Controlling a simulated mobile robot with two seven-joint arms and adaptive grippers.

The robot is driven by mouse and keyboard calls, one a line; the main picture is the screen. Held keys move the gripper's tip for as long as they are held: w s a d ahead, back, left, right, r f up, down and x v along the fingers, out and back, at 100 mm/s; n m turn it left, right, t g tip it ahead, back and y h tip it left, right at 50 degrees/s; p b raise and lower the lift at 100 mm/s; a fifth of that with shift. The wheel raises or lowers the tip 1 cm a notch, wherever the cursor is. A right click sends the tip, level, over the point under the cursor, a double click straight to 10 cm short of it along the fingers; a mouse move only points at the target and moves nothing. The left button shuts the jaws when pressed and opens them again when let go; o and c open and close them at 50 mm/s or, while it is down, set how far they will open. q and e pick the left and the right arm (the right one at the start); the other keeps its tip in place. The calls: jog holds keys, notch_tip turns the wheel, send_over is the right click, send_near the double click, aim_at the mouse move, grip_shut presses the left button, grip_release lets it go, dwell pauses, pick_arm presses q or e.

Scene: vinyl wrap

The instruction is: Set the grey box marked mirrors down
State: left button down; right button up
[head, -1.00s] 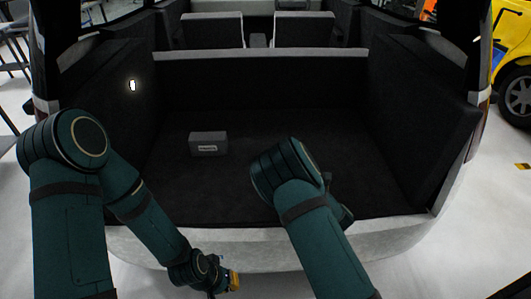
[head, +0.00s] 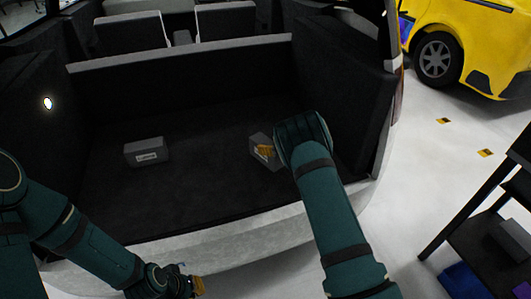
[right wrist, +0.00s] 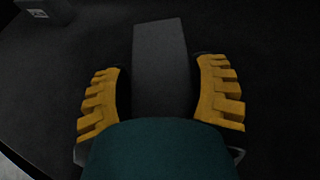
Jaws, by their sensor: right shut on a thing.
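A grey box (head: 258,138) is in my right gripper (head: 266,151), over the right part of the dark cargo floor (head: 200,185). In the right wrist view the yellow fingers (right wrist: 161,100) flank this box (right wrist: 160,50), whose plain top faces the camera. Its label cannot be read, and I cannot tell whether its base touches the floor. A second grey box (head: 145,152) with a white label stands on the left of the cargo floor. It also shows in the right wrist view (right wrist: 48,12). My left gripper (head: 196,286) is low, outside the rear sill; its finger opening is unclear.
Dark side walls and a seat-back panel (head: 190,85) enclose the cargo space. The pale rear sill (head: 240,235) edges the front. Floor between the two boxes is clear. A dark shelf (head: 490,225) stands at right, and a yellow vehicle (head: 470,40) is behind it.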

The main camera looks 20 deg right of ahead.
notch_tip(320, 180, down, 4)
jog(key=shift+r+b, duration=0.15)
jog(key=shift+b, duration=0.25)
jog(key=o, duration=1.4)
